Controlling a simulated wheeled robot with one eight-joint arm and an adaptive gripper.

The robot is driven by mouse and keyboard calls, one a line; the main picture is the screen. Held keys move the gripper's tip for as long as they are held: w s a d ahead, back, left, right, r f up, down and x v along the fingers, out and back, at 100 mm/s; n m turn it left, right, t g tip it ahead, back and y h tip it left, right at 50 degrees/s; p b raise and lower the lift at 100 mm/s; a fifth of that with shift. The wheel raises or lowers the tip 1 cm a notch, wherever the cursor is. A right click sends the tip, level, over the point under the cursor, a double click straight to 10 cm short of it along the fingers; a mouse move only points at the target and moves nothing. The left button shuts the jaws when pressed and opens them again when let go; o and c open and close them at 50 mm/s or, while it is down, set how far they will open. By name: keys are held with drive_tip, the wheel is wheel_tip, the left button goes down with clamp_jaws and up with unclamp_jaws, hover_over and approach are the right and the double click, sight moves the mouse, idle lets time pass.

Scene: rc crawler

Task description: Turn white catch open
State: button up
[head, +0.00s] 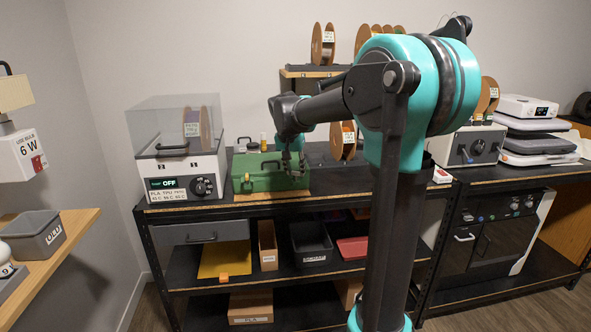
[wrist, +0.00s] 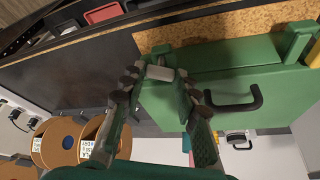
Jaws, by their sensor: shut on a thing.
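A green case (head: 262,182) with a black handle (wrist: 235,98) sits on the dark bench in the head view. It also fills the right of the wrist view (wrist: 215,58). The white catch (wrist: 160,73) shows as a small pale block at the case's edge, between my fingertips. My gripper (head: 293,165) is at the case's right front end; in the wrist view (wrist: 160,80) its fingers straddle a green part of the case and are shut on the catch. The fingers partly hide the catch, and its exact turn angle cannot be told.
A filament dryer (head: 182,165) with a clear lid stands left of the case. A spool (head: 343,140) stands behind my gripper. A grey boxy device (head: 468,147) is further right on the bench. Bins (head: 310,243) fill the shelf below.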

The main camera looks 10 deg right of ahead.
idle(0.3)
drive_tip(key=o, duration=1.2)
drive_tip(key=shift+c, duration=0.2)
drive_tip(key=v, duration=1.2)
